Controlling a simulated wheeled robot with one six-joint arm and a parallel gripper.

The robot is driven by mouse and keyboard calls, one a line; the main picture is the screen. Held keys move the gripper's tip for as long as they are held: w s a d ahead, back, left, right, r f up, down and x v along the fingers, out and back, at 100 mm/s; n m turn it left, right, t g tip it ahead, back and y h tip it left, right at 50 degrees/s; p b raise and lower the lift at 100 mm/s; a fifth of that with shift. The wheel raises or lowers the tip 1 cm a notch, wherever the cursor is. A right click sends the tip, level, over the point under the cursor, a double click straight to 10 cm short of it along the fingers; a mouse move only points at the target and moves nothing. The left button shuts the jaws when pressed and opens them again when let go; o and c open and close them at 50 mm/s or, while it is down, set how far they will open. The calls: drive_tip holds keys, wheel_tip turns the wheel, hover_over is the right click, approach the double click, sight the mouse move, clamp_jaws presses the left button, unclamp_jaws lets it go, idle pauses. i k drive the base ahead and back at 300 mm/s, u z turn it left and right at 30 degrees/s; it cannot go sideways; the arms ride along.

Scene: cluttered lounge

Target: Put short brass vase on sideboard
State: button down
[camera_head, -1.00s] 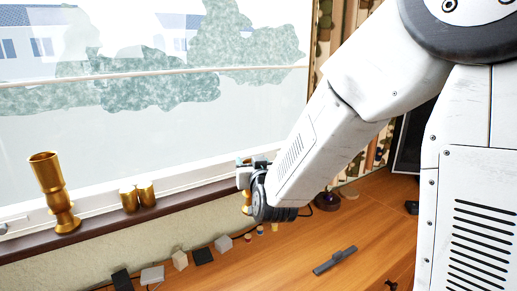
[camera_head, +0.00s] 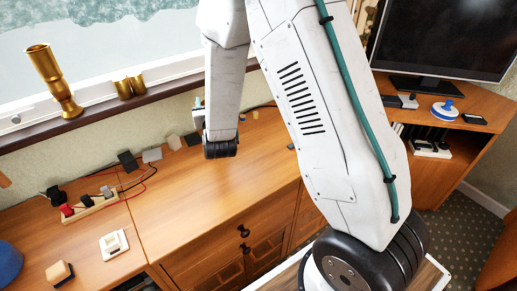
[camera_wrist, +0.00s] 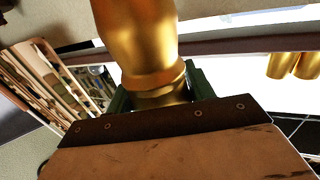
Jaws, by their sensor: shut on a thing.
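The short brass vase (camera_wrist: 140,45) is between the green fingers of my gripper (camera_wrist: 160,95) in the wrist view. The fingers are shut around its narrow lower part, and its wider body rises past the top of the picture. In the head view my arm hides the vase, and only a small part of the gripper (camera_head: 198,103) shows beside the wrist. The gripper appears over the back part of the wooden sideboard (camera_head: 195,190), near the wall. I cannot tell whether the vase touches the top.
A tall brass vase (camera_head: 55,85) and two small brass cups (camera_head: 130,85) stand on the windowsill. A power strip (camera_head: 90,207), cables and small blocks lie along the sideboard's back left. A white switch (camera_head: 114,244) is at front left. A television (camera_head: 445,35) stands right. The sideboard's middle is clear.

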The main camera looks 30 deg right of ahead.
sight(215, 190)
drive_tip(key=u, duration=3.25)
drive_tip(key=k, duration=1.5)
drive_tip(key=z, duration=1.45)
